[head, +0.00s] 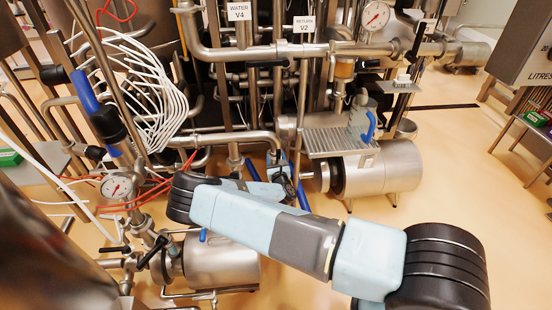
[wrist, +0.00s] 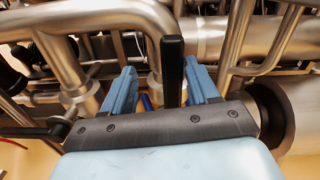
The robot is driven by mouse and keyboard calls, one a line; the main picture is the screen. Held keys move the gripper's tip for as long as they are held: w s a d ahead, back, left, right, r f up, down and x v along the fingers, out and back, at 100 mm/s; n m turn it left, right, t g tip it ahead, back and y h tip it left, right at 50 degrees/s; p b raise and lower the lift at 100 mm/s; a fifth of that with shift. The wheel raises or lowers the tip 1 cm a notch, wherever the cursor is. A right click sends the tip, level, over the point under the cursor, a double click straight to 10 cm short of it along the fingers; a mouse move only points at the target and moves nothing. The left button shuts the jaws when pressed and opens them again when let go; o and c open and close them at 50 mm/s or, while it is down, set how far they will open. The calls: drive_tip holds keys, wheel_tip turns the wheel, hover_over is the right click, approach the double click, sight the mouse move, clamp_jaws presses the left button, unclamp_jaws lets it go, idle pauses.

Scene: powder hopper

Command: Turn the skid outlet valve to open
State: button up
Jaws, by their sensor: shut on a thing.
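A black bar-shaped valve handle (wrist: 172,72) stands upright between the two blue fingers of my gripper (wrist: 160,70) in the wrist view. My gripper is shut on this handle, which appears closer to the right finger. The valve body below the handle is hidden by my gripper's dark front plate. In the head view my arm reaches in from the lower right, and its hand is among the pipes near the middle. The fingers and the handle are hard to make out there.
Steel pipes (wrist: 250,40) crowd both sides of my gripper in the wrist view. In the head view a steel motor (head: 385,170) stands right of the hand, and a lower pump (head: 220,262) and gauge (head: 117,187) stand left. Open floor (head: 460,150) lies to the right.

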drive_tip(key=s+d, duration=0.2)
drive_tip(key=s, duration=1.2)
idle(1.3)
drive_tip(key=shift+s+d, duration=0.1)
idle(0.4)
drive_tip(key=s+d, duration=0.2)
drive_tip(key=s, duration=1.1)
drive_tip(key=shift+s, duration=0.3)
drive_tip(key=shift+f, duration=0.1)
idle(1.0)
